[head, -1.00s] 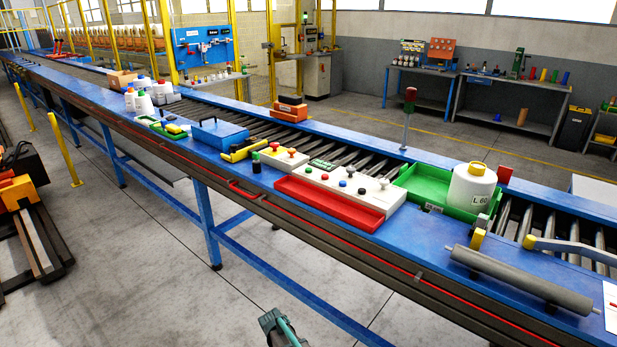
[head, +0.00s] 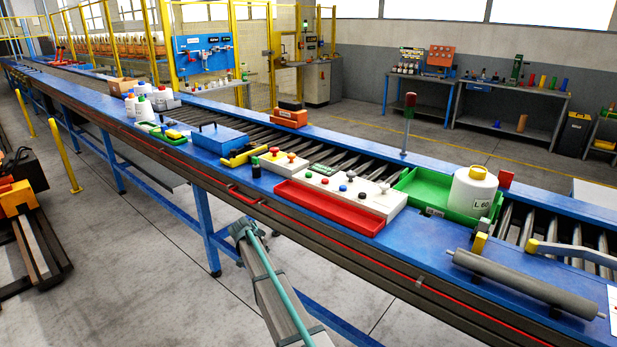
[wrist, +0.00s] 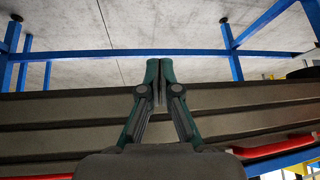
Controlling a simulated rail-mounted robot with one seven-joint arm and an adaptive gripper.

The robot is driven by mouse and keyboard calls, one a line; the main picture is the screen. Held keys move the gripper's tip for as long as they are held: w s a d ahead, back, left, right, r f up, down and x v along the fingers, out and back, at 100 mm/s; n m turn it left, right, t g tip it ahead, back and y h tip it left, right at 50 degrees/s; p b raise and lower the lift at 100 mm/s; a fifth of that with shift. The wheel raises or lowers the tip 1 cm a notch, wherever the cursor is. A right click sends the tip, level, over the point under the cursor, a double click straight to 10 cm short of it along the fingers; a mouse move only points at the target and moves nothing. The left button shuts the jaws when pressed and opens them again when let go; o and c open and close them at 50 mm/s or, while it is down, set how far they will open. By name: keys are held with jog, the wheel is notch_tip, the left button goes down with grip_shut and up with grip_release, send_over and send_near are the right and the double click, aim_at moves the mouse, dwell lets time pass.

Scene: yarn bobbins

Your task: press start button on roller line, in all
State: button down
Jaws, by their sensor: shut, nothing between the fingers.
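A white control box (head: 340,192) on the blue roller line carries several buttons, including red, blue and black ones, and small knobs. A smaller white box (head: 283,161) to its left has red buttons, one with a yellow base. No start label is readable. My arm (head: 268,285) rises from the bottom of the head view, its upper end in front of the line's near side, below and left of the boxes. In the wrist view my gripper (wrist: 158,72) is shut and empty, in front of the line's dark side rail (wrist: 60,125). No button shows clearly there.
A red tray (head: 330,208) lies along the front of the white box. A green tray (head: 445,200) with a white bobbin (head: 472,188) is to the right. A blue case (head: 218,139) is to the left. A grey roller (head: 525,284) lies at front right.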

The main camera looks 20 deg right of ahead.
jog(key=w+d+r+m+t+h, duration=0.1)
jog(key=w+r+m, duration=0.1)
jog(key=w+r, duration=0.55)
jog(key=w+d+r+m+t, duration=0.1)
jog(key=w+r, duration=0.4)
jog(key=r, duration=0.6)
jog(key=d+r+m, duration=0.1)
jog(key=d+r, duration=0.1)
jog(key=d, duration=0.1)
jog(key=d+r+m, duration=0.1)
jog(key=d+r, duration=0.2)
jog(key=d+r+m+h, duration=0.1)
jog(key=d+r, duration=0.1)
jog(key=d, duration=0.1)
jog(key=shift+w+d+r, duration=0.2)
jog(key=shift+d+r, duration=0.15)
jog(key=shift+r, duration=0.05)
jog(key=s+d+r+m+g, duration=0.1)
jog(key=d+r+m, duration=0.2)
jog(key=d+r, duration=0.6)
jog(key=d, duration=0.2)
jog(key=shift+s+d+r+m+g+h, duration=0.2)
jog(key=shift+s+d+m+g+h, duration=0.1)
jog(key=shift+d+m+g+h, duration=0.1)
jog(key=shift+f, duration=0.1)
jog(key=b, duration=0.2)
send_over(308, 174)
notch_tip(308, 174, down, 8)
jog(key=shift+r, duration=0.2)
jog(key=shift+f, duration=0.55)
